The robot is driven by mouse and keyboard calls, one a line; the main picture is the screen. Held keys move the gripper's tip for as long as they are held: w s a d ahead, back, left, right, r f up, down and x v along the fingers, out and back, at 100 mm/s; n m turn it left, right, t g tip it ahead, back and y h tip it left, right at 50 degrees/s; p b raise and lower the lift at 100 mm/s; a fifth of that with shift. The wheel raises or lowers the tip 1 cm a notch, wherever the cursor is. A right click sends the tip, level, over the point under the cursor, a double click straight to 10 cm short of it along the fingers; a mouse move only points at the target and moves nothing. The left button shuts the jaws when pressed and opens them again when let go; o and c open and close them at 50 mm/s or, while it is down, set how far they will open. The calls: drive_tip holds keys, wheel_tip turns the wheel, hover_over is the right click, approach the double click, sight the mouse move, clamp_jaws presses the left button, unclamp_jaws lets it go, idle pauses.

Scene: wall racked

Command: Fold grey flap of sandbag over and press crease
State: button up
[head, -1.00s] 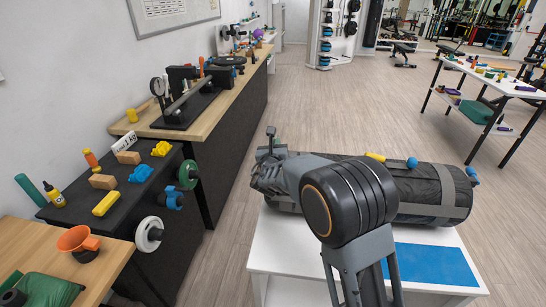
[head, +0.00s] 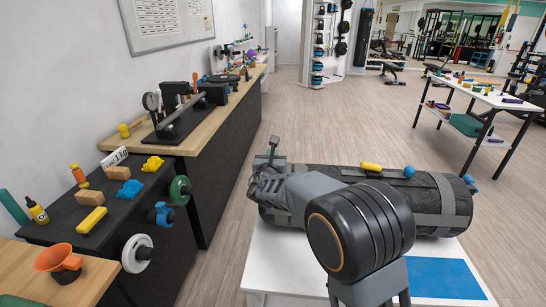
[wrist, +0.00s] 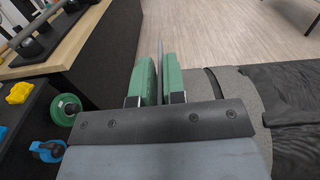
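The sandbag (head: 425,203) is a dark cylinder with grey bands, lying on a white table (head: 258,262). Its right end is clear in the head view; my arm covers much of its left part. My gripper (wrist: 159,75) is at the bag's left end, its two green fingers standing close together. A thin grey strip (wrist: 160,65), seemingly the grey flap, stands edge-on between the fingers. In the wrist view the bag's grey end (wrist: 238,95) and dark body lie just right of the fingers. The flap itself is hidden in the head view.
A yellow piece (head: 371,167) and a blue ball (head: 409,171) show along the bag's far top edge. A blue mat (head: 450,278) lies on the table's front right. A dark bench (head: 75,215) with small objects stands left. Floor between is clear.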

drive_tip(key=o, duration=0.3)
drive_tip(key=s+a, duration=0.1)
drive_tip(key=s, duration=0.3)
drive_tip(key=s+b, duration=0.1)
drive_tip(key=s, duration=0.4)
drive_tip(key=s+a+b, duration=0.1)
drive_tip(key=s, duration=0.3)
drive_tip(key=shift+s+a, duration=0.3)
drive_tip(key=shift+a, duration=0.05)
